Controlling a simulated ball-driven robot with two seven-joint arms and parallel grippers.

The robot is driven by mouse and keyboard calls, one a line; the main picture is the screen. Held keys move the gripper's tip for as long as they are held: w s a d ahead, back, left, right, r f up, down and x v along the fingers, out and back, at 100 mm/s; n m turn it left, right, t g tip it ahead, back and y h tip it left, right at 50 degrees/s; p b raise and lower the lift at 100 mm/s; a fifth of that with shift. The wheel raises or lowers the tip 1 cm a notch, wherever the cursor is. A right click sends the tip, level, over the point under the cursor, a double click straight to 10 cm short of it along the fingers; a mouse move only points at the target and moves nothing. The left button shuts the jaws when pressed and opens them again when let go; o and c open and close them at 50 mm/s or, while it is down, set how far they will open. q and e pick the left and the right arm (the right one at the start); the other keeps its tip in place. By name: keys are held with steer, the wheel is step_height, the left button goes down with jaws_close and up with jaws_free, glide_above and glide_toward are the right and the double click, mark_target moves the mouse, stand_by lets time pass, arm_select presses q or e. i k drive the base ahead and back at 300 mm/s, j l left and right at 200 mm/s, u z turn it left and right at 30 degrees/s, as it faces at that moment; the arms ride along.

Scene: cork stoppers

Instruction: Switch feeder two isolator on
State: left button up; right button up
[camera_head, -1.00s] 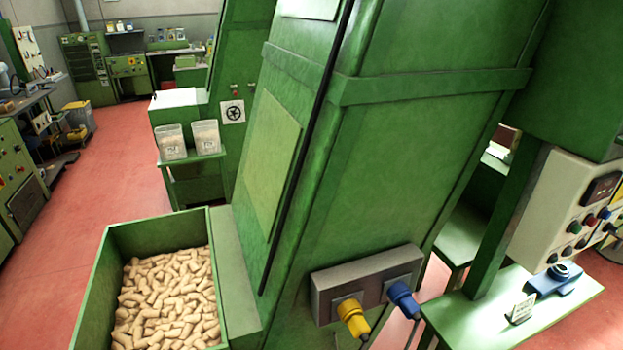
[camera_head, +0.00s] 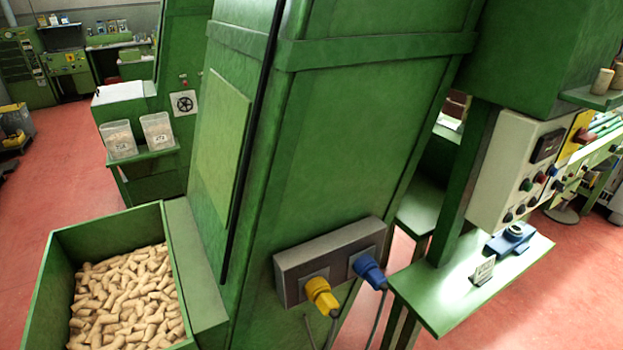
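A beige control panel (camera_head: 489,192) is at the right, under a green housing. It carries a dark display (camera_head: 547,146), several small coloured buttons and dark knobs. On its right part is a yellow plate (camera_head: 571,145) with a red part on it, which may be a rotary switch. The labels are too small to read, so I cannot tell which control is the feeder two isolator or how it is set. Neither of my grippers shows in this view.
A green machine column (camera_head: 350,130) fills the middle, with a grey socket box (camera_head: 291,264) holding a yellow plug (camera_head: 321,296) and a blue plug (camera_head: 369,271). A bin of corks (camera_head: 58,262) stands at left. A green shelf (camera_head: 440,297) juts out below the panel.

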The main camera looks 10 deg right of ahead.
mark_target(582, 138)
steer(key=l+z, duration=0.7)
steer(key=z, duration=0.2)
steer(key=l+z, duration=0.45)
steer(key=i+j, duration=0.05)
steer(key=j, duration=0.05)
